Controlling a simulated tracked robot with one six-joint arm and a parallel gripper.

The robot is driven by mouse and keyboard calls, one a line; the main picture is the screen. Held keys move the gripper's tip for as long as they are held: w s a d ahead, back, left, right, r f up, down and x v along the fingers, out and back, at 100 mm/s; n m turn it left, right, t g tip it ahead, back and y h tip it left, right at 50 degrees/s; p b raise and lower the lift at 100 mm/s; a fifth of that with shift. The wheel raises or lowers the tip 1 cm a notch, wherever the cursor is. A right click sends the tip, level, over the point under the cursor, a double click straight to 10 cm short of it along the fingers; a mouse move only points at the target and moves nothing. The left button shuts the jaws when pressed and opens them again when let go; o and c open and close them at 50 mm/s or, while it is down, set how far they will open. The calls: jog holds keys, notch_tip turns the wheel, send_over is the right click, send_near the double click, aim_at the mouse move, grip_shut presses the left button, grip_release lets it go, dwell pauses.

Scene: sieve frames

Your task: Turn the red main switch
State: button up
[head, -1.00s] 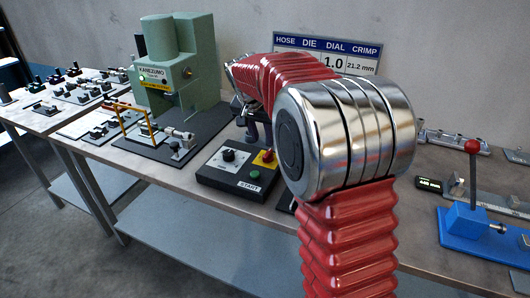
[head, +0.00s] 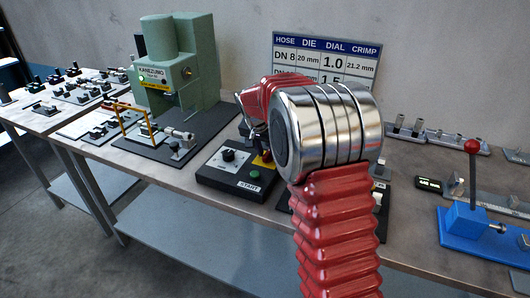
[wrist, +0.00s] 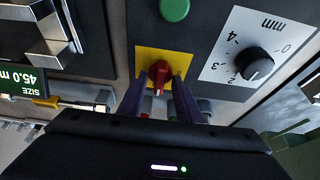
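The red main switch (wrist: 159,75) sits on a yellow plate (wrist: 185,64) in the wrist view, its handle roughly in line with my fingers. My gripper (wrist: 160,78) is open, with one finger on each side of the switch. Gaps show between the fingers and the handle, so it does not look gripped. In the head view, the yellow plate (head: 262,161) is at the right rear of the black control box (head: 212,181).
The box also carries a black dial (head: 229,155) and a green start button (head: 255,174). A green press (head: 180,65) stands behind it to the left. A blue fixture with a red-knobbed lever (head: 472,222) is at the right. A chart (head: 325,60) stands at the back.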

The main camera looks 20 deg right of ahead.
jog(key=shift+c, duration=0.7)
grip_shut()
jog(key=shift+a, duration=0.25)
jog(key=shift+d, duration=0.15)
